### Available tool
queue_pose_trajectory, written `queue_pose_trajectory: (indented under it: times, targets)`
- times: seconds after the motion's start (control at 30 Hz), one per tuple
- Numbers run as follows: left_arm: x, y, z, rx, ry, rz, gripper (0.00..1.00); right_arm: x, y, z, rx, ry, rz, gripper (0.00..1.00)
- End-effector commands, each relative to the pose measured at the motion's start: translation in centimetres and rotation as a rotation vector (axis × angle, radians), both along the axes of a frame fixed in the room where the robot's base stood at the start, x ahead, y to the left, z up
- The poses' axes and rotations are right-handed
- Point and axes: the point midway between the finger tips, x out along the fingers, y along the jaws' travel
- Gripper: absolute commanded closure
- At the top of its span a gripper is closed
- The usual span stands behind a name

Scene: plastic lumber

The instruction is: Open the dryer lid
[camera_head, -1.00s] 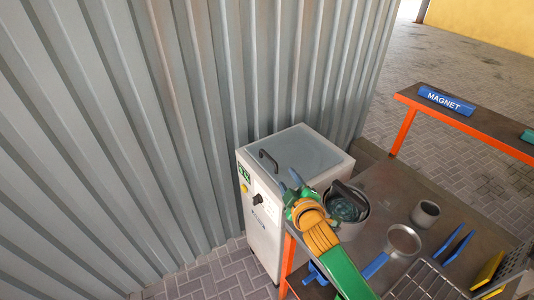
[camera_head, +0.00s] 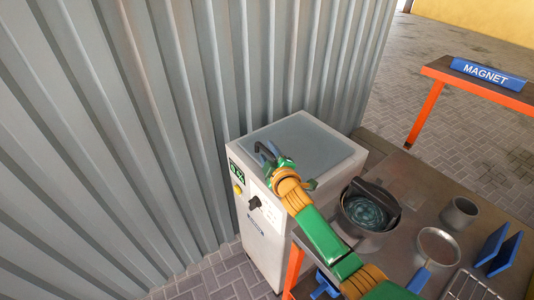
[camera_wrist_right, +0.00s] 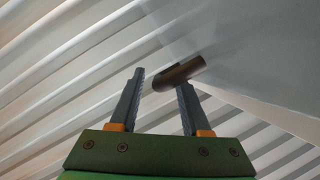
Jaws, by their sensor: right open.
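The dryer is a white cabinet (camera_head: 262,222) with a grey lid (camera_head: 318,146) on top, and the lid is shut. A dark bar handle (camera_head: 262,150) stands at the lid's left edge. My right gripper (camera_head: 272,160) is at the handle, its fingers partly hidden by the wrist. In the right wrist view my gripper (camera_wrist_right: 160,78) is open. The handle (camera_wrist_right: 180,73) shows there at the fingertips, close to the right finger and partly across the gap. I cannot tell whether it touches. My left gripper is out of view.
A metal table right of the dryer holds a dark-rimmed pot (camera_head: 370,205), a grey cup (camera_head: 460,213), a round sieve (camera_head: 438,245) and blue plates (camera_head: 499,249). A corrugated wall (camera_head: 130,120) stands close behind the dryer. A MAGNET sign (camera_head: 488,73) lies on another table.

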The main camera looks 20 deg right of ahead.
Motion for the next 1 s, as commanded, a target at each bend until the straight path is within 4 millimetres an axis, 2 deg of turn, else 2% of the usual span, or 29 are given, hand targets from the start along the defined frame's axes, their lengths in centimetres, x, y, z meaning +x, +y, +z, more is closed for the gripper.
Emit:
queue_pose_trajectory:
  times: [0.13,0.4,0.43,0.5,0.6,1.0]
  targets:
    - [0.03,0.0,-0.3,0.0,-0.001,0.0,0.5,0.9,0.0,-0.2,0.0,-0.001,0.0,0.53]
    - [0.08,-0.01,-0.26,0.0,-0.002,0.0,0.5,1.04,0.0,-0.21,0.0,0.0,0.0,0.53]
    - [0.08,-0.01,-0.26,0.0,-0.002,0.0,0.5,1.04,0.0,-0.21,0.0,0.0,0.0,0.58]
    - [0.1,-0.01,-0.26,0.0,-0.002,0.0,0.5,1.03,0.0,-0.21,0.0,0.0,0.0,0.77]
    - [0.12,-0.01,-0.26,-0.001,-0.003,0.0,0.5,1.03,0.0,-0.21,0.0,0.0,0.0,1.0]
    - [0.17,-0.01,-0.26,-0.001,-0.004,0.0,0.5,1.02,0.01,-0.23,0.0,0.0,0.0,1.0]
